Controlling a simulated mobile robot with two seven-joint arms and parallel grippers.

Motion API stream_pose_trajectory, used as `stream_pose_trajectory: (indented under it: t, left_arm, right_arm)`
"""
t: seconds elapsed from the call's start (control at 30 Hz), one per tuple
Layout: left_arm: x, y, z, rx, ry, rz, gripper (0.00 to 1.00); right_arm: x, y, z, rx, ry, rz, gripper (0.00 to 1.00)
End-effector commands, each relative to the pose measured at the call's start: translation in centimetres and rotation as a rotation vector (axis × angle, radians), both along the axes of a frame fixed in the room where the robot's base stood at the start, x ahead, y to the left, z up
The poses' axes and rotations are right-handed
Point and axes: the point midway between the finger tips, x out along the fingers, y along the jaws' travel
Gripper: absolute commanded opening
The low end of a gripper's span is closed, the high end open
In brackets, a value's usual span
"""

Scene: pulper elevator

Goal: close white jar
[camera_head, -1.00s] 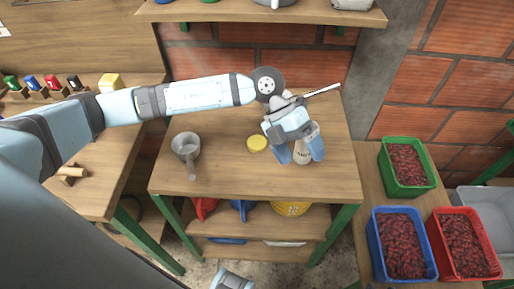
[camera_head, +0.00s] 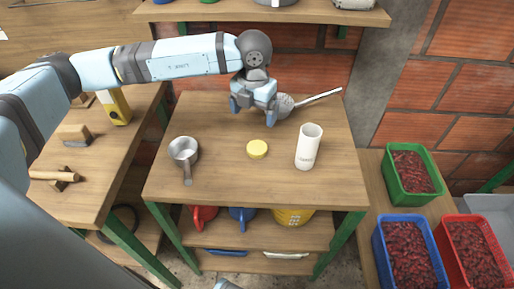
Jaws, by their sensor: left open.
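A white jar (camera_head: 308,147) stands upright and open on the right part of the wooden table (camera_head: 230,190). A round yellow lid (camera_head: 257,149) lies flat on the table to the left of the jar. My left gripper (camera_head: 254,106) is open and empty, with its fingers pointing down above the back of the table, behind the lid and apart from both lid and jar.
A grey metal cup with a handle (camera_head: 185,152) stands at the table's left. A grey strainer (camera_head: 285,104) with a long handle lies at the back. Crates of red berries (camera_head: 409,172) stand to the right. A shelf (camera_head: 260,14) hangs above. The table's front is clear.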

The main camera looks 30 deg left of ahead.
Motion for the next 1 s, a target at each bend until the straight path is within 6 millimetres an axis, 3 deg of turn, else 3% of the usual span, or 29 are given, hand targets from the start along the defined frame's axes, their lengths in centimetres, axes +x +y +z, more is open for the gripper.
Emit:
stream_pose_trajectory:
  t: [0.5, 1.0]
  left_arm:
    - [0.1, 0.0, -8.1, -0.001, 0.002, 0.000, 0.92]
    - [0.3, -0.1, -9.0, -0.001, 0.002, -0.001, 0.92]
  right_arm:
    - [0.1, 0.0, -0.2, -0.002, -0.007, 0.002, 0.44]
    - [0.1, 0.1, -0.2, -0.001, -0.009, 0.002, 0.44]
